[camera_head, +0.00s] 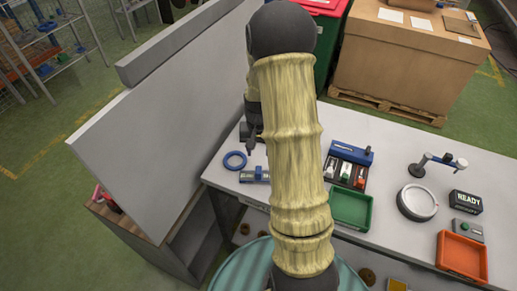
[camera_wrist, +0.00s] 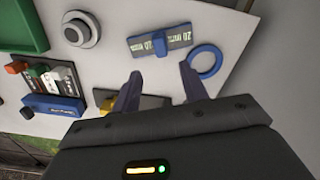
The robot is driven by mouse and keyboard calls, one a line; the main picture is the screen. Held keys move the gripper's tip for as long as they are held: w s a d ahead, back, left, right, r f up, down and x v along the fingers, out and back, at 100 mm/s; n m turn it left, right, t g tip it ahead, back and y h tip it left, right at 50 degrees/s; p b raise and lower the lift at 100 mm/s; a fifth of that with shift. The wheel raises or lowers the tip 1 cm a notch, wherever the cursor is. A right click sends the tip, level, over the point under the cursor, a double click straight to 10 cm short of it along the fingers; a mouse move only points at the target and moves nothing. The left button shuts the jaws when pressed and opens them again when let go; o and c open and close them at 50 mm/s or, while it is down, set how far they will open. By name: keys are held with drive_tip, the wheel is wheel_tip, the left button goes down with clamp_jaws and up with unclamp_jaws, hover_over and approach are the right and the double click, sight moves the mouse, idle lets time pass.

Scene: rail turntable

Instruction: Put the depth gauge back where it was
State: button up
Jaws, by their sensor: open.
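A flat grey piece with a blue block across its middle and "20 mm" markings (camera_wrist: 160,41) lies on the grey bench in the wrist view; it looks like the depth gauge, though I cannot be sure. It also shows left of my arm in the head view (camera_head: 255,176). My gripper (camera_wrist: 160,86) is open and empty, its two fingers apart and pointing toward this piece, short of it. A blue ring (camera_wrist: 205,62) lies beside the piece, also seen in the head view (camera_head: 234,160). In the head view my arm hides part of the bench.
A blue rack (camera_head: 348,165) with cards and small tools and a green tray (camera_head: 351,208) are right of my arm. Farther right are a round grey dial (camera_head: 417,202), a READY display (camera_head: 466,201) and an orange tray (camera_head: 461,255). A grey panel (camera_head: 165,130) stands at left.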

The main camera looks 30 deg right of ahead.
drive_tip(key=s+a+r+n+t, duration=0.2)
drive_tip(key=s+a+r+n, duration=0.3)
drive_tip(key=s+a+r, duration=0.6)
drive_tip(key=shift+s+a+n+t, duration=0.35)
drive_tip(key=shift+s+a, duration=0.35)
drive_tip(key=shift+a, duration=0.55)
drive_tip(key=shift+r, duration=0.1)
